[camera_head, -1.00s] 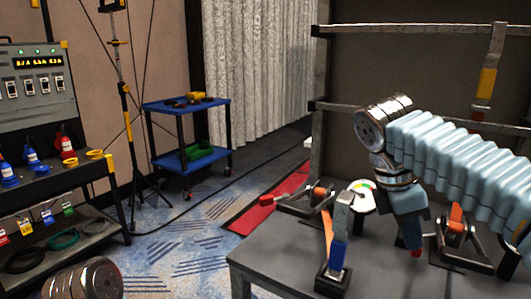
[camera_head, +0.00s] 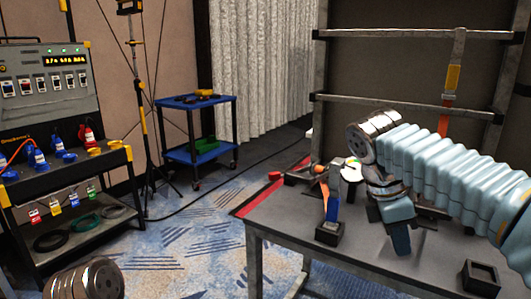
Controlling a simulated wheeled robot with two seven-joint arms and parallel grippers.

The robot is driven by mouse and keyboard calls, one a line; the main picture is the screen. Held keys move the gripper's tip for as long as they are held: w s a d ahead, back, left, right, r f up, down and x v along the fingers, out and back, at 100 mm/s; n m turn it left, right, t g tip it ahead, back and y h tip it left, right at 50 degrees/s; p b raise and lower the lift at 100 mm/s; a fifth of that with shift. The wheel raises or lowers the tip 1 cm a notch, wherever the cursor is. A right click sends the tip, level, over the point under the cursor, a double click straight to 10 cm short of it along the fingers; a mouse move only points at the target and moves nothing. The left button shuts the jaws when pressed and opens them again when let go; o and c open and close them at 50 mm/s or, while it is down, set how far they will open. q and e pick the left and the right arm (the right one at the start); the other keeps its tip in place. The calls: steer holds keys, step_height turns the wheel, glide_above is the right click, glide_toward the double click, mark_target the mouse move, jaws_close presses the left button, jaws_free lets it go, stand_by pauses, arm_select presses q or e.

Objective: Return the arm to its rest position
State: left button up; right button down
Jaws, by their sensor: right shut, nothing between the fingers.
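My right arm comes in from the right over the grey table (camera_head: 330,254). Its sleeve is light blue and ribbed, with a silver wrist joint. My right gripper (camera_head: 401,243) points down over the table, shut, with nothing held. At the lower left a silver, ringed joint of my left arm shows; the left gripper itself is out of the picture.
On the table stand a black block holding an orange and blue tool (camera_head: 331,207), a clamp (camera_head: 305,175) and an empty black holder (camera_head: 480,279). A metal frame (camera_head: 410,98) rises behind. A blue cart (camera_head: 200,155) and a control rack (camera_head: 62,170) stand left. Patterned floor lies between.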

steer(key=w+a+f+m+y, duration=0.1)
steer(key=a+f, duration=0.2)
steer(key=f, duration=0.8)
steer(key=w+a+f+m+y, duration=0.2)
steer(key=a+f, duration=0.1)
steer(key=f, duration=0.8)
steer(key=w+a+f+m+y, duration=0.1)
steer(key=a+f, duration=0.2)
steer(key=f, duration=0.8)
steer(key=s+a+f+m+y, duration=0.2)
steer(key=s+f+m, duration=0.4)
steer(key=s+f, duration=0.2)
steer(key=s+a+f+m+t+y, duration=0.1)
steer(key=s+a+f+m+y, duration=0.1)
steer(key=s+f+m, duration=0.5)
step_height(320, 180, down, 5)
steer(key=shift+s+a+f, duration=0.15)
steer(key=shift+s+a, duration=0.2)
steer(key=shift+s, duration=0.35)
